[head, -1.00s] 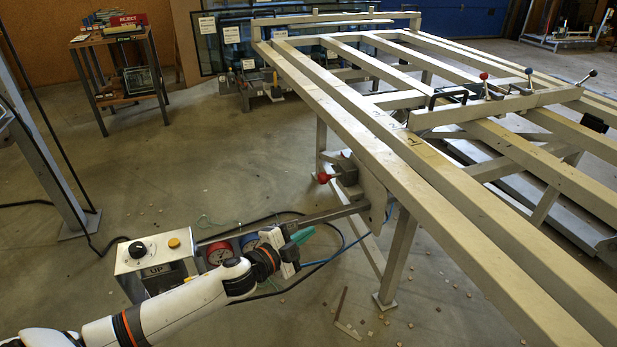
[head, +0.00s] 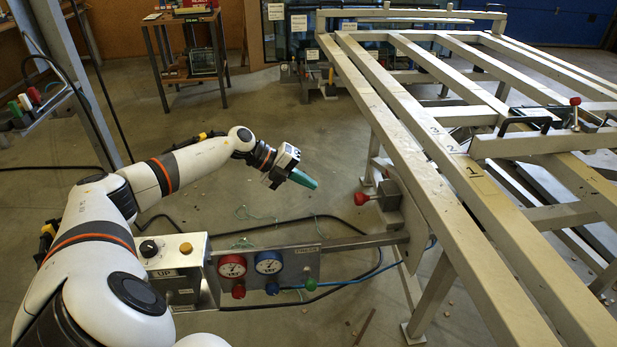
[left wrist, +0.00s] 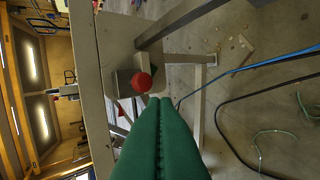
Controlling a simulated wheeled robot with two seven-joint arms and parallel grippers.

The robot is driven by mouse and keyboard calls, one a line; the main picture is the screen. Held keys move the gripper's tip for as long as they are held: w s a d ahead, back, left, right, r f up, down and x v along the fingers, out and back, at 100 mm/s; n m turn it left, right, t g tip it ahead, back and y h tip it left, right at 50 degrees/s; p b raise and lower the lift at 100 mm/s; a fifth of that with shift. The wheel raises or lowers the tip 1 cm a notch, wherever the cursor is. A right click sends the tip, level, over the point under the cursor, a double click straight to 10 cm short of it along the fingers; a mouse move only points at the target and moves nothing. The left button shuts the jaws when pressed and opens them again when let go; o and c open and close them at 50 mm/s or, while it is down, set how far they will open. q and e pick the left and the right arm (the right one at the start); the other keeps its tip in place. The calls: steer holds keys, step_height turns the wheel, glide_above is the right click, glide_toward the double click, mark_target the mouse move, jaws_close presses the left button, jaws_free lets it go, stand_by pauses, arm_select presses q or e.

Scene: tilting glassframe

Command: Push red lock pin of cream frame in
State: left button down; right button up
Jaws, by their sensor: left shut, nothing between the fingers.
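The red lock pin (head: 362,198) is a round red knob on a grey block at the left side of the cream frame (head: 435,155). The knob stands out to the left of its block. In the left wrist view the red knob (left wrist: 141,82) is just beyond the fingertips, slightly left of them. My left gripper (head: 312,183) has green fingers, shut and empty, pointing right toward the knob. A clear gap separates the fingertips from the knob in the head view. The green fingers fill the lower middle of the left wrist view (left wrist: 172,105). My right gripper is not in view.
A control box (head: 172,262) with a black knob and orange button stands below my left arm. Beside it a panel holds a red gauge (head: 232,266) and a blue gauge (head: 269,262). Hoses lie on the floor. A metal bar (head: 365,241) joins the panel and frame.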

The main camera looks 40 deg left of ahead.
mark_target(363, 199)
arm_select(q)
steer(key=w+r+x, duration=0.1)
steer(key=x, duration=0.8)
steer(key=shift+d, duration=0.7)
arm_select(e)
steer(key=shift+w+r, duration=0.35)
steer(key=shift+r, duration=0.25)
arm_select(q)
steer(key=shift+w+r, duration=0.15)
steer(key=shift+w, duration=0.05)
steer(key=shift+w+d, duration=1.05)
steer(key=shift+w, duration=0.1)
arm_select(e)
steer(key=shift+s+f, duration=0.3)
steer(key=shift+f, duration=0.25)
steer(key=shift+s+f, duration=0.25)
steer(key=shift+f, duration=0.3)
arm_select(q)
steer(key=shift+r, duration=0.1)
